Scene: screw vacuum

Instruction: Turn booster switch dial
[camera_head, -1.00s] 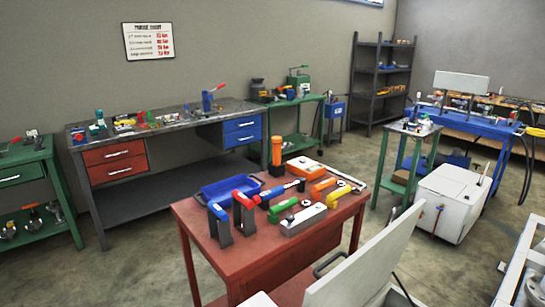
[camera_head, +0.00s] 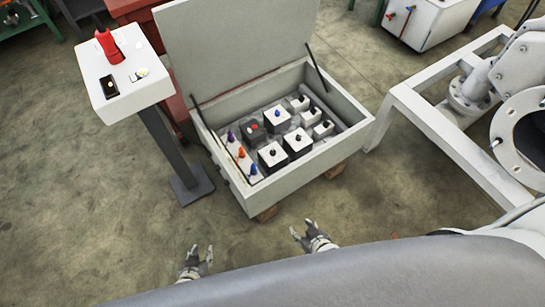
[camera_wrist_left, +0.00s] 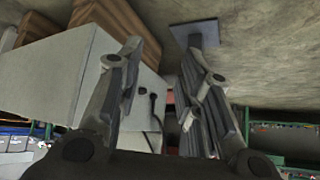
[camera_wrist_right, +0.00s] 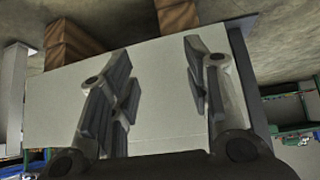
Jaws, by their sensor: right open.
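An open light-grey box (camera_head: 318,165) with a raised lid holds several blocks with small knobs. I cannot tell which is the booster switch dial. My left gripper (camera_head: 203,252) and right gripper (camera_head: 301,231) are open and empty, in front of the grey box, touching nothing.
The raised lid (camera_head: 235,45) stands behind the box. A white metal frame (camera_head: 455,135) with a flanged machine is at the right. The grey post (camera_head: 178,150) stands left of the box. Bare floor (camera_head: 80,220) is free at the left front.

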